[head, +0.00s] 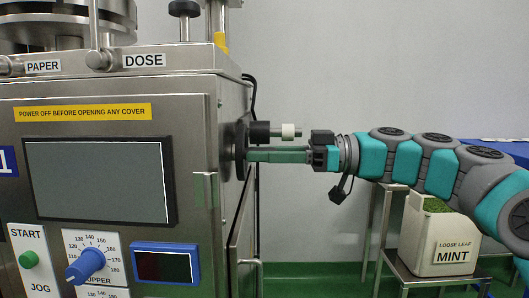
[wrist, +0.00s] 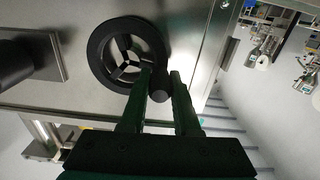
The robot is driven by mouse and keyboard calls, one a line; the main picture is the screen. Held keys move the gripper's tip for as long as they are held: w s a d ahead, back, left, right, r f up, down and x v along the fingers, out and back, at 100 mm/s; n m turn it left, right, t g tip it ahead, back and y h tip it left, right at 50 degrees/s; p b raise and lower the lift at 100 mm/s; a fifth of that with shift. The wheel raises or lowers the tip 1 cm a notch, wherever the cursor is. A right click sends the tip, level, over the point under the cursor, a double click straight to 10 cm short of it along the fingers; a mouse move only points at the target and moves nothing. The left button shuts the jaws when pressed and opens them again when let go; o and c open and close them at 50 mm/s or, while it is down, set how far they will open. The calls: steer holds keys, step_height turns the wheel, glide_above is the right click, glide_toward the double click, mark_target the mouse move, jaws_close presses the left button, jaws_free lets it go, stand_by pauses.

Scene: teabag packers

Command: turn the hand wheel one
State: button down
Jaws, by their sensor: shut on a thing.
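The hand wheel (wrist: 98,62) is a black ring with a spoked metal hub on the machine's steel side panel. It shows edge-on in the head view (head: 240,150). Its black handle knob (wrist: 159,90) sticks out at the rim, at the lower right in the wrist view. My gripper (wrist: 161,76) has its two green fingers either side of this knob, shut on it. In the head view my gripper (head: 252,155) reaches in from the right, level with the wheel. The far ends of the fingers are hard to make out there.
The steel machine (head: 213,100) fills the left, with a screen (head: 98,180) and a blue dial (head: 85,265). A black cylinder with a pale end (head: 288,131) sticks out just above my fingers. A tea bin (head: 440,235) stands on a stand at lower right.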

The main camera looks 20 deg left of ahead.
mark_target(246, 129)
steer(key=m+p, duration=0.1)
steer(key=r+m+p, duration=0.2)
steer(key=m+p, duration=0.1)
steer(key=shift+w+r, duration=0.1)
steer(key=shift+w, duration=0.15)
steer(key=m+p, duration=0.2)
steer(key=w+r+m+p, duration=0.1)
steer(key=m+p, duration=0.1)
steer(key=p, duration=0.1)
steer(key=shift+a+r+m, duration=0.15)
steer(key=shift+a+m, duration=0.05)
steer(key=shift+m, duration=0.1)
steer(key=m+p, duration=0.1)
steer(key=w+m+p, duration=0.1)
steer(key=m+p, duration=0.2)
steer(key=p, duration=0.1)
steer(key=shift+w+a+r, duration=0.15)
steer(key=shift+w+r, duration=0.15)
steer(key=shift+w, duration=0.05)
steer(key=shift+w+a+f+m+p, duration=0.1)
steer(key=shift+w+m+p, duration=0.2)
steer(key=shift+m+p, duration=0.45)
steer(key=shift+w+a+m+p, duration=0.1)
steer(key=shift+w+m+p, duration=0.3)
steer(key=shift+m, duration=0.65)
steer(key=shift+s, duration=0.1)
steer(key=c, duration=0.7)
jaws_free()
steer(key=shift+o, duration=0.2)
steer(key=shift+d, duration=0.1)
